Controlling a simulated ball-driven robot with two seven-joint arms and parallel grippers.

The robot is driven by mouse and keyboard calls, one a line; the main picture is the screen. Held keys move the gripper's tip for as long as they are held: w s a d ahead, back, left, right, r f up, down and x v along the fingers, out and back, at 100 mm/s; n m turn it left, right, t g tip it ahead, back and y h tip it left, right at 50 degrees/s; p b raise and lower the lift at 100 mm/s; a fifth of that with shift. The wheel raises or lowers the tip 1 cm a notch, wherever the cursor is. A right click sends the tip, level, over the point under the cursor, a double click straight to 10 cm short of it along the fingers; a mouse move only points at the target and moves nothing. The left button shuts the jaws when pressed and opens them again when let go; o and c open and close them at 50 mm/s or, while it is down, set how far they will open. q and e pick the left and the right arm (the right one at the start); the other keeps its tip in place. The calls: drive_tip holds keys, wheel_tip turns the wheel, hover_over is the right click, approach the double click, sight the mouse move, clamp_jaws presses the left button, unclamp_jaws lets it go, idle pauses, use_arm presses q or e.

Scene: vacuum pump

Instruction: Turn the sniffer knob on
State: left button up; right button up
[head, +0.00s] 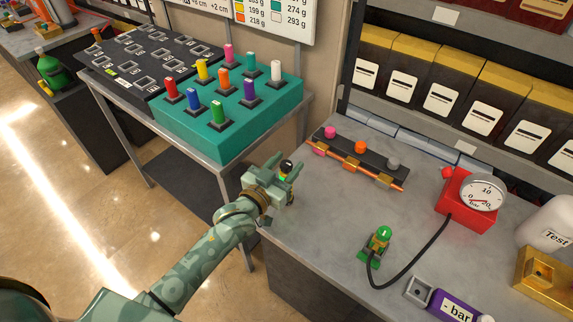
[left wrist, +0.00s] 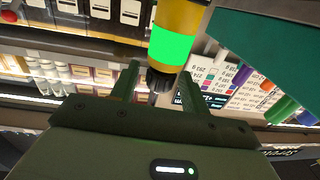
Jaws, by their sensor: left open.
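A yellow device with a glowing green band (left wrist: 172,48) and a dark, knob-like end (left wrist: 160,79) shows in the left wrist view; I take it for the sniffer with its knob. In the head view only a small dark-topped part of it (head: 286,166) shows, and what supports it is hidden. My left gripper (head: 278,176) is open at the device, near the counter's left corner. In the left wrist view its two fingers (left wrist: 154,86) stand on either side of the dark end, apart; contact cannot be told. My right gripper is not in view.
A teal box (head: 235,110) with coloured pegs stands on a metal table behind my left gripper. The grey counter (head: 320,240) holds a peg rack (head: 360,158), a red gauge (head: 470,203) and a green fitting (head: 376,247) joined by a black hose. The counter's front left is clear.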

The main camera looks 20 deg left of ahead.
use_arm(q)
drive_tip(key=shift+w, duration=0.25)
drive_tip(key=c, duration=1)
drive_tip(key=shift+d+r+n+y+p, duration=0.1)
drive_tip(key=shift+r+n+y+p, duration=0.15)
drive_tip(key=shift+y+p, duration=0.3)
drive_tip(key=shift+f+n+y+p, duration=0.15)
drive_tip(key=shift+n+y+p, duration=0.3)
drive_tip(key=shift+n+y, duration=0.15)
drive_tip(key=shift+f, duration=0.1)
drive_tip(key=o, duration=1)
